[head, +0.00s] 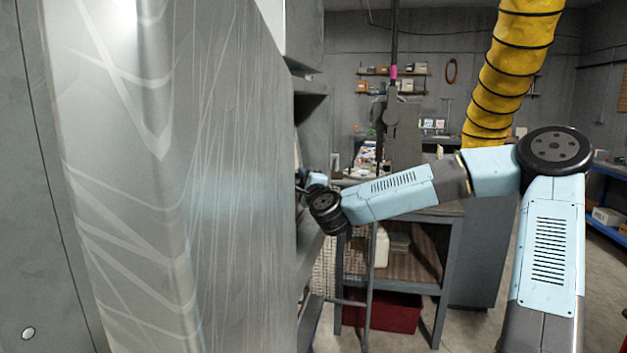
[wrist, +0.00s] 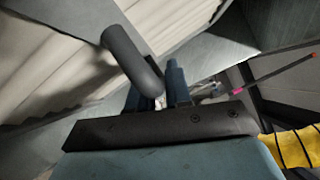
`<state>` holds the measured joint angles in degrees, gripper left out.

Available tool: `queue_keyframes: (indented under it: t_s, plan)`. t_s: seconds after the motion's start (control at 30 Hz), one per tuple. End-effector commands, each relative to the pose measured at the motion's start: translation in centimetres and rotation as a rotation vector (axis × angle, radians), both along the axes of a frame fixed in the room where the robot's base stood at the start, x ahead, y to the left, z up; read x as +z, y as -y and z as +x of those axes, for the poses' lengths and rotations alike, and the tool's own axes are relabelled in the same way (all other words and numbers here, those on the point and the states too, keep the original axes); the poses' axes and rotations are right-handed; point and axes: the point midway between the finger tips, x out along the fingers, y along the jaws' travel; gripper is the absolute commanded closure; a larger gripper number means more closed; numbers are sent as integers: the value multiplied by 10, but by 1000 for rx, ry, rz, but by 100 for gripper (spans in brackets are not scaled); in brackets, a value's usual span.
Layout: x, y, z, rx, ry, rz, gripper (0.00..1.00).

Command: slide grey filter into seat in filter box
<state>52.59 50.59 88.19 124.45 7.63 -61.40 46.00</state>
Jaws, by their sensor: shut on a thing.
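In the wrist view my gripper (wrist: 161,85) is shut on a dark grey round bar, which looks like the handle (wrist: 130,60) of the grey filter. Behind the bar lie pale pleated folds (wrist: 50,68) with grey frame edges, tilted in the picture; this seems to be the filter's face, close to my fingers. Grey metal walls (wrist: 205,45) stand just beyond it, probably the filter box. In the head view a large grey panel (head: 225,190) covers the left half and hides the filter, and my gripper is mostly hidden at its right edge. The seat cannot be made out.
A yellow ribbed hose (head: 513,65) hangs at the back right. A work table (head: 450,209) with a lower shelf stands behind my arm, with a red bin (head: 385,313) beneath. Blue shelving (head: 610,170) is at the far right. Some floor between them is clear.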

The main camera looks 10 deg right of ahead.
Motion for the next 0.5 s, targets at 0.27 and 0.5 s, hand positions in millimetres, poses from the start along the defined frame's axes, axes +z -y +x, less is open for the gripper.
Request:
queue_keyframes:
  t_s: [0.27,0.5]
  plan:
    - [0,-25,10,1,1,1,100]
    - [-1,-46,19,1,1,3,100]
